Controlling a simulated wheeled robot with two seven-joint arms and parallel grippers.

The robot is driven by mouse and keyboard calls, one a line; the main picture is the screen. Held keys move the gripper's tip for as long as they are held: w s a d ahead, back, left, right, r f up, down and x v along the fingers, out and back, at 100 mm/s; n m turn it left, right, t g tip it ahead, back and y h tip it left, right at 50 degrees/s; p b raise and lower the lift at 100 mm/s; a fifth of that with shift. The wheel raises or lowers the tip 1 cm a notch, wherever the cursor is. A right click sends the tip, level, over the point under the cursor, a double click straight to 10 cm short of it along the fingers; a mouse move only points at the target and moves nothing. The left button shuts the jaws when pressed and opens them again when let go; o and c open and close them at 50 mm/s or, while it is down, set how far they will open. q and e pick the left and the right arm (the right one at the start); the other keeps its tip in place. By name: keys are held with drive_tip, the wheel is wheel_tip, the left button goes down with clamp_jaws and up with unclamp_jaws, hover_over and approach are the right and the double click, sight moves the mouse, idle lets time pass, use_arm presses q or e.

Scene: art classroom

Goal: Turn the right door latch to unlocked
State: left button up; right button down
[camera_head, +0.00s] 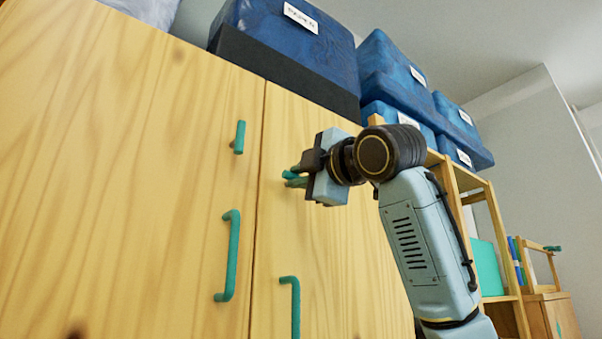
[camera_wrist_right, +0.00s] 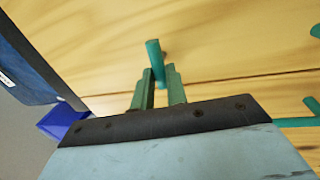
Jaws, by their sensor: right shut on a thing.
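The right door latch (camera_head: 288,174) is a short teal bar on the right cabinet door (camera_head: 330,250), mostly hidden by my right gripper in the head view. Its visible end points left, roughly crosswise to the door seam. My right gripper (camera_head: 297,178) is shut on this latch. In the right wrist view the latch (camera_wrist_right: 154,58) stands out between the two green fingers (camera_wrist_right: 160,88). The left door latch (camera_head: 239,137) is a similar teal bar, standing upright on the left door (camera_head: 120,170). My left gripper is out of view.
Long teal handles hang below on the left door (camera_head: 233,256) and the right door (camera_head: 295,305). Blue boxes (camera_head: 290,45) stand on top of the cabinet. Wooden shelves (camera_head: 480,200) stand to the right of my arm. The left door's front is clear.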

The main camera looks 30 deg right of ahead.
drive_tip(key=shift+n, duration=0.6)
drive_tip(key=c, duration=1.4)
unclamp_jaws()
drive_tip(key=b+v, duration=0.5)
drive_tip(key=v, duration=0.8)
drive_tip(key=shift+s, duration=0.25)
